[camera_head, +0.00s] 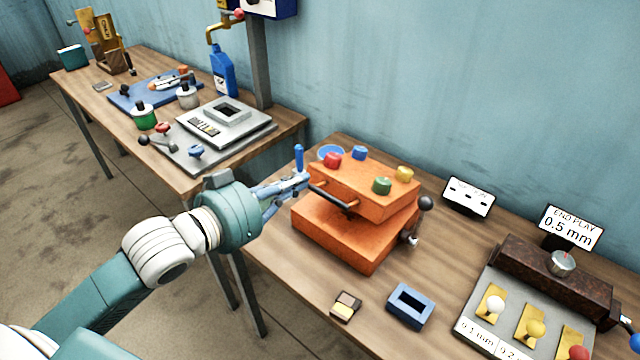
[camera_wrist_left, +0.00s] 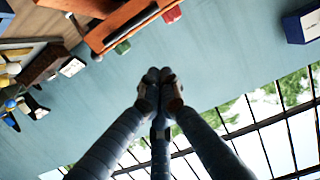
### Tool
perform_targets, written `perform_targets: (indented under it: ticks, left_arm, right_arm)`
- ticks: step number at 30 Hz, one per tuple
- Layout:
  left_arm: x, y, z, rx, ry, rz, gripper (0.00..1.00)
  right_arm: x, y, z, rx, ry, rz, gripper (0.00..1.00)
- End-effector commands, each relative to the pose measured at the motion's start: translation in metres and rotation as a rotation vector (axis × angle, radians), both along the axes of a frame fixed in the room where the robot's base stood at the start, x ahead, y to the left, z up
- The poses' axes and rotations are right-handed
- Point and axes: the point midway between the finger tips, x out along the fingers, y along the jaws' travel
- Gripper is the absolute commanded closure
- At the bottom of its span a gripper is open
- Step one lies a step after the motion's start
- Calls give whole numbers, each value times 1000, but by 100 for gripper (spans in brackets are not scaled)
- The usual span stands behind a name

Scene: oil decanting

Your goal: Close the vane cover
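An orange two-part block (camera_head: 345,225) stands on the near table. Its upper part (camera_head: 365,187), which looks like the vane cover, sits tilted above the lower part with a dark gap between them. A dark bar (camera_head: 330,197) runs along its front edge. My left gripper (camera_head: 303,178) is at the block's left edge, close to the bar; I cannot tell whether it touches. In the left wrist view its fingertips (camera_wrist_left: 160,76) meet with nothing visible between them, and the orange cover (camera_wrist_left: 130,20) is above them. My right gripper is not in view.
Red, blue, green and yellow knobs stand on the cover. A black-knobbed lever (camera_head: 425,204) is at its right. A blue frame (camera_head: 410,306) and a small block (camera_head: 346,306) lie in front. An end-play fixture (camera_head: 555,280) is at right. A second table (camera_head: 290,128) is behind left.

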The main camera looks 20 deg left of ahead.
Motion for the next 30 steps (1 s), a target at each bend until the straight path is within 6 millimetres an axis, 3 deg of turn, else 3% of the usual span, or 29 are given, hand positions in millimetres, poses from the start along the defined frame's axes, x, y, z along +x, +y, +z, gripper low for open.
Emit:
perform_targets:
  ticks: [17,21,30]
  left_arm:
    - [88,-32,-20,1,3,2,100]
    - [76,-28,-40,4,9,2,100]
    - [66,-24,-57,5,5,2,100]
  right_arm:
    - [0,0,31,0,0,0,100]
    - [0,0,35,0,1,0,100]
    - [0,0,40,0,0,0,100]
